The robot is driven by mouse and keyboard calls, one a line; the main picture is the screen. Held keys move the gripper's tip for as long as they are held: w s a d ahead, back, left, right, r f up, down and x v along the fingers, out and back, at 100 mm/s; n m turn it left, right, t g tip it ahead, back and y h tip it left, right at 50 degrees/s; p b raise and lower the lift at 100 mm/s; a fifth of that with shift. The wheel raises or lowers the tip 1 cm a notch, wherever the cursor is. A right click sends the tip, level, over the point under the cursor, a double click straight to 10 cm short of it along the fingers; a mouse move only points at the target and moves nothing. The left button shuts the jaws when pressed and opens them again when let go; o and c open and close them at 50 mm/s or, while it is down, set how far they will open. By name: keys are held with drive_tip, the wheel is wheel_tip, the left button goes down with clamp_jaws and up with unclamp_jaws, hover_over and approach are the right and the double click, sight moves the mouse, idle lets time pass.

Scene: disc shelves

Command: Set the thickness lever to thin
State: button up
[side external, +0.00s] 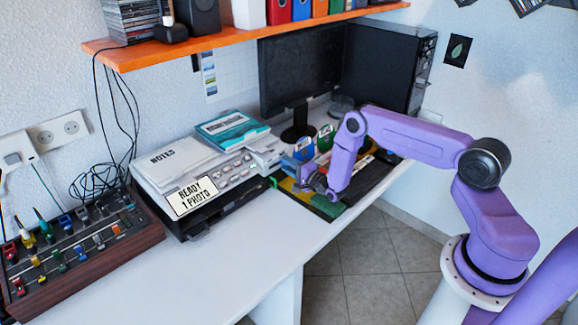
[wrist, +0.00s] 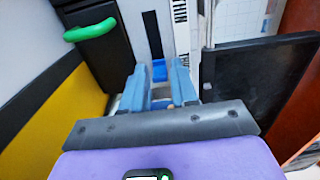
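The printer (side external: 205,170) stands on the white desk in the side external view, with a "READY 1 PHOTO" sign on its front. A small green lever-like piece (side external: 273,183) sticks out at its right end. In the wrist view a rounded green bar (wrist: 90,31) on a black body is at upper left, to the left of my fingers. No thickness marking is readable. My gripper (wrist: 158,68) has its two blue fingers apart, with a small blue piece visible between or beyond them. In the side external view my gripper (side external: 303,179) is right of the printer, low over the desk, partly hidden by my wrist.
A control panel with several coloured levers (side external: 70,250) stands at left. A teal-topped box (side external: 232,128) lies on the printer. A monitor (side external: 300,70) and black computer case (side external: 385,65) stand behind. The desk front (side external: 250,245) is clear. An orange shelf (side external: 230,38) hangs above.

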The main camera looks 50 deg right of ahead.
sight(270, 168)
clamp_jaws()
drive_tip(key=shift+a, duration=2.8)
drive_tip(key=shift+o, duration=2.1)
unclamp_jaws()
drive_tip(key=shift+a, duration=0.1)
drive_tip(key=shift+s+d, duration=0.2)
drive_tip(key=shift+s, duration=0.5)
drive_tip(key=s, duration=1.6)
